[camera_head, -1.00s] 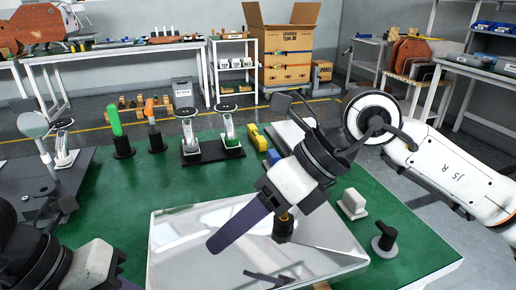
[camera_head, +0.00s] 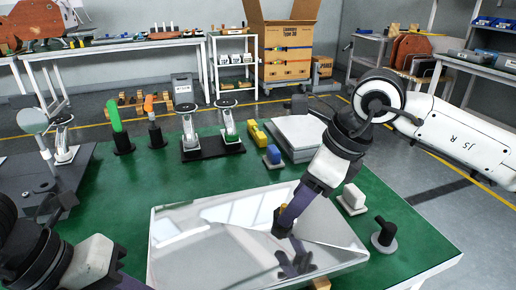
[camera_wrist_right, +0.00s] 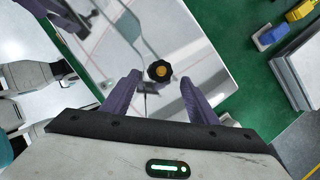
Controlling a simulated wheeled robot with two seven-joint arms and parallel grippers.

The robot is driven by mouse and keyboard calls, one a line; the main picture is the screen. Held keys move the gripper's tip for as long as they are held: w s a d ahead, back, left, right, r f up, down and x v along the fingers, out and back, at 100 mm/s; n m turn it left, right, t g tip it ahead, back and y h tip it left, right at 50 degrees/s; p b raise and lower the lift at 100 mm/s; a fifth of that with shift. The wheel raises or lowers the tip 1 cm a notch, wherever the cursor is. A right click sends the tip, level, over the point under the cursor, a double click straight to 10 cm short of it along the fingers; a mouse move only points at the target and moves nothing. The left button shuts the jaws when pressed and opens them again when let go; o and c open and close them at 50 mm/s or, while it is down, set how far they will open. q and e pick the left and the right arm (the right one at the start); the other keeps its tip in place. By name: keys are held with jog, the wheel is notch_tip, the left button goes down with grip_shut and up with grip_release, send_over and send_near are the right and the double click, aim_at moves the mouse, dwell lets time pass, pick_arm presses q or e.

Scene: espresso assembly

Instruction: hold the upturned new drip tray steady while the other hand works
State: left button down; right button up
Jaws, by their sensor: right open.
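The upturned drip tray (camera_head: 200,245) is a shiny, mirror-like metal slab lying on the green table. It also shows in the right wrist view (camera_wrist_right: 190,40). A black knob with an orange centre (camera_wrist_right: 159,71) stands on its face. My right gripper (camera_wrist_right: 161,80) is open, its purple fingers spread on either side of the knob in that view, with nothing between them in contact. In the head view my right gripper (camera_head: 283,230) points down at the knob. My left gripper (camera_head: 130,284) is at the tray's near left corner; its fingertips are cut off by the frame.
A black-handled tamper-like part (camera_head: 384,234) and a small white block (camera_head: 352,198) stand right of the tray. A blue block (camera_head: 272,156), a yellow block (camera_head: 256,134) and a grey flat box (camera_head: 300,135) lie behind it.

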aim_at(278, 216)
jog(key=shift+x, duration=2.15)
jog(key=c, duration=0.8)
jog(key=shift+s+r+m+t, duration=0.1)
jog(key=shift+s+m+t, duration=0.15)
jog(key=shift+m, duration=0.65)
jog(key=shift+w, duration=0.1)
jog(key=shift+a+f, duration=0.25)
jog(key=shift+a, duration=0.6)
jog(key=shift+c, duration=1)
jog(key=o, duration=1)
jog(key=shift+c, duration=0.2)
jog(key=shift+w+d+r, duration=0.1)
jog(key=shift+d, duration=0.05)
